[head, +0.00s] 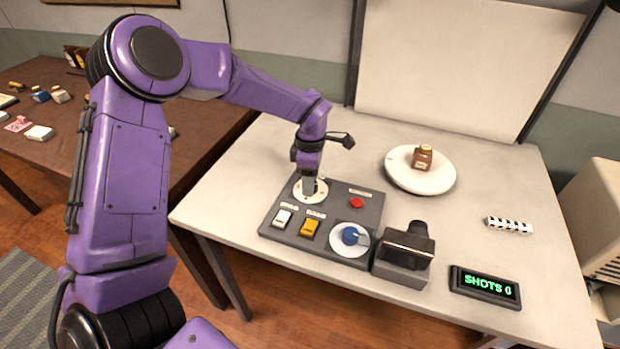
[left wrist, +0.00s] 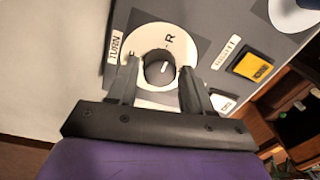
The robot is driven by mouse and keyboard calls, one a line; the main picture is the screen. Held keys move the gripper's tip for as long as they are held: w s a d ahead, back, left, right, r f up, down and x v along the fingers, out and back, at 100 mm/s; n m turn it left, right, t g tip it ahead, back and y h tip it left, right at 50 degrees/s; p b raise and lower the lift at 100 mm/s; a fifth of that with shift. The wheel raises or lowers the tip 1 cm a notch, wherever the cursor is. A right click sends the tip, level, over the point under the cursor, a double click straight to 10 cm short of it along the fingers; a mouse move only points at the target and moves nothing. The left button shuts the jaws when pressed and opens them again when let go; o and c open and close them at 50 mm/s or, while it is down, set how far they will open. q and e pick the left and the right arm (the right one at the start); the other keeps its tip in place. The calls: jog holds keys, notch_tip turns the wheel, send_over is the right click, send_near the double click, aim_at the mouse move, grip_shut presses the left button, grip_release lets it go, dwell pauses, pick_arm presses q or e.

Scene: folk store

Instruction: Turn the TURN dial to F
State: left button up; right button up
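The TURN dial is a white disc (left wrist: 149,42) with a dark round knob (left wrist: 160,68) in the left wrist view. An R shows at its upper edge, and a partly covered letter, perhaps F, shows by the left finger. A short white mark on the knob seems to lie right of its middle; which letter it points to is unclear. In the head view the disc (head: 320,196) is at the panel's back left, under my left gripper (head: 309,187). My left gripper (left wrist: 157,85) is open, its fingers on either side of the knob with small gaps. My right gripper is not in view.
The grey panel (head: 285,240) also bears a white switch (head: 283,218), a yellow switch (head: 310,228), a red button (head: 357,203) and a blue knob (head: 350,236). A dark device (head: 404,250) stands right of it. A plate (head: 405,178) with a bottle sits behind.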

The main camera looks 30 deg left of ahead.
pick_arm(q)
jog(key=c, duration=0.6)
jog(key=shift+n, duration=0.3)
jog(key=n+b, duration=0.1)
jog(key=n, duration=0.5)
jog(key=shift+b, duration=0.3)
jog(key=n+b, duration=0.2)
jog(key=n, duration=0.3)
jog(key=shift+n+t, duration=0.3)
jog(key=shift+n, duration=0.1)
jog(key=n+b, duration=0.2)
jog(key=n, duration=0.3)
jog(key=shift+r+n, duration=0.1)
jog(key=shift+n, duration=0.2)
jog(key=o, duration=1)
